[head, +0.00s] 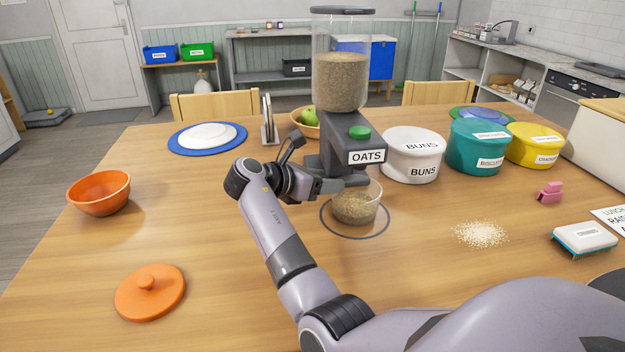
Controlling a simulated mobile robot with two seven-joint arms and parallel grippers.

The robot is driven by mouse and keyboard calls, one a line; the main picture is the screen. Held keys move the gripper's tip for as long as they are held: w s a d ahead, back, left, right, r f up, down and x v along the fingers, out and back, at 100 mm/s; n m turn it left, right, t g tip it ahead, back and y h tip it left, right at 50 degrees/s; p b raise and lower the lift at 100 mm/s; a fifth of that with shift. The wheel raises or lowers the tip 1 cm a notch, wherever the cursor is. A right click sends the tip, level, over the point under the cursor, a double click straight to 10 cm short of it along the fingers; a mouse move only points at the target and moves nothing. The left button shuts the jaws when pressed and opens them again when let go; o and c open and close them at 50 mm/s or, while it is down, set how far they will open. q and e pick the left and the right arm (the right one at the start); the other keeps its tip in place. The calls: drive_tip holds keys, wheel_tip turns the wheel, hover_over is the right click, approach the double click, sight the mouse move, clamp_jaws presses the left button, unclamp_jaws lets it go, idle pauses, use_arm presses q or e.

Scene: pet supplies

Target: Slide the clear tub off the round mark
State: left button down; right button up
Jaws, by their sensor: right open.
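The clear tub (371,209) holds a layer of oats and stands upright inside the dark round mark (355,238) on the wooden table. It is under the outlet of the oats dispenser (340,135), which has a clear hopper, a grey body and a green knob. My right gripper (345,184) is at the tub's left and upper rim, just below the dispenser body. It is open; its fingers are small and partly lost against the dispenser, so I cannot tell whether they touch the tub. My left gripper is out of view.
A heap of spilled oats (481,234) lies right of the mark, with a brush (584,238) beyond it. An orange bowl (99,193) and orange lid (150,292) are at left. A white buns tub (413,155) stands behind right.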

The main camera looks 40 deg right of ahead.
sight(351, 181)
drive_tip(key=shift+x, duration=1.5)
drive_tip(key=shift+a, duration=0.1)
clamp_jaws()
drive_tip(key=shift+f, duration=0.1)
